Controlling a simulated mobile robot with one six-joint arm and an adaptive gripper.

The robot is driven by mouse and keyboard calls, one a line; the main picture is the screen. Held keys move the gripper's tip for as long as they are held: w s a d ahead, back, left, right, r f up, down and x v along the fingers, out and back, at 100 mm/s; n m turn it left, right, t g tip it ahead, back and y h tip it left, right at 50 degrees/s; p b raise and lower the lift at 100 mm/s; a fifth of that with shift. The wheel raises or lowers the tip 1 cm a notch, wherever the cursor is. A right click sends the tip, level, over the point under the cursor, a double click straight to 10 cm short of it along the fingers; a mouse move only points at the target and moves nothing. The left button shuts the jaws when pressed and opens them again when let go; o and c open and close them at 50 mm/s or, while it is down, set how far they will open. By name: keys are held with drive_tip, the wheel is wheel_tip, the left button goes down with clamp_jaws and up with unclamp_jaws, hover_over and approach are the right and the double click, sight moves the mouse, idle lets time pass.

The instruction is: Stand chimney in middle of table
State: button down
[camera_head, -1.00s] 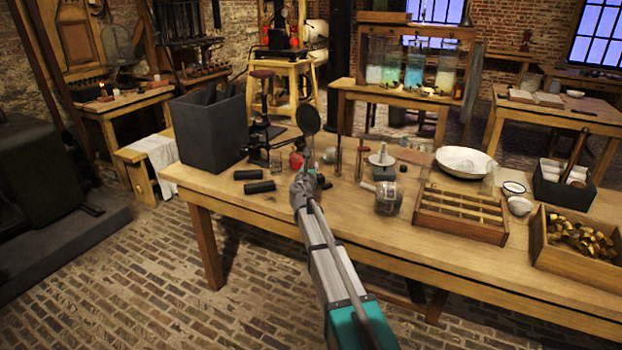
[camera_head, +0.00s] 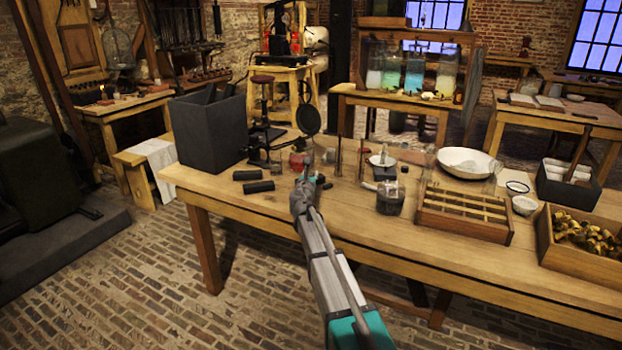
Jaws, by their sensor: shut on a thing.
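My gripper (camera_head: 308,168) is over the near part of the wooden table (camera_head: 270,207), left of the table's middle, at the end of my arm. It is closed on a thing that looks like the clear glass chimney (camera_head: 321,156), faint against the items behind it. Its outline, its tilt and whether it touches the table cannot be made out. The fingertips are small and partly hidden by the wrist.
A dark box (camera_head: 208,133) and two black cylinders (camera_head: 258,187) are at the left. A round disc on a stand (camera_head: 308,120) is behind my gripper. A glass jar (camera_head: 389,199), a sectioned tray (camera_head: 465,211) and a white bowl (camera_head: 466,161) are to the right. Bare wood lies along the front edge.

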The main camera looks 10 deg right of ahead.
drive_tip(key=shift+f, duration=0.2)
drive_tip(key=shift+c, duration=1.9)
unclamp_jaws()
drive_tip(key=shift+r, duration=0.1)
drive_tip(key=shift+r, duration=0.2)
drive_tip(key=v, duration=1.2)
